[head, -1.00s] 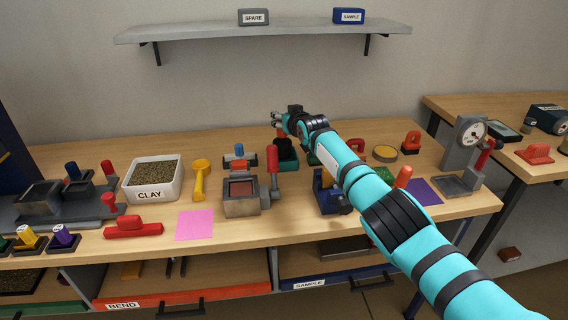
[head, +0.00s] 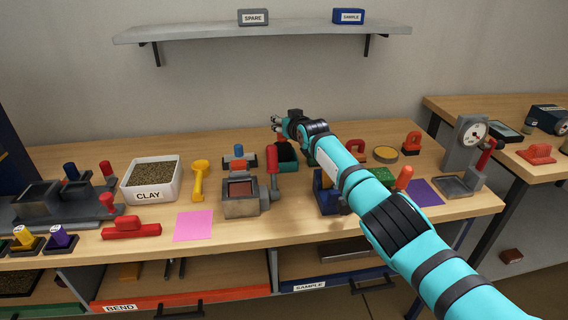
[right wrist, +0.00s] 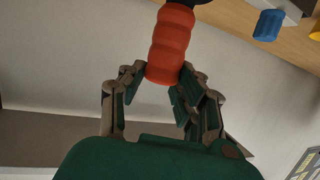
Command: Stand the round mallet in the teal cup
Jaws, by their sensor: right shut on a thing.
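The round mallet shows in the right wrist view as a ribbed red handle (right wrist: 170,45) with part of a dark head at the top edge. My right gripper (right wrist: 160,85) is shut on that handle. In the head view my right gripper (head: 277,124) is above the back of the bench, above a dark teal open container (head: 288,165) that looks like the teal cup. My forearm partly hides this container, and the held mallet is hard to make out there. I cannot tell whether mallet and cup touch. My left gripper is not in view.
A grey mould box with a red-handled lever (head: 272,160) stands just in front of the cup. A yellow scoop (head: 200,180) and a clay bin (head: 152,180) are to the left. Red-handled pieces and a dial gauge (head: 465,145) are to the right. A wall shelf (head: 270,32) hangs behind.

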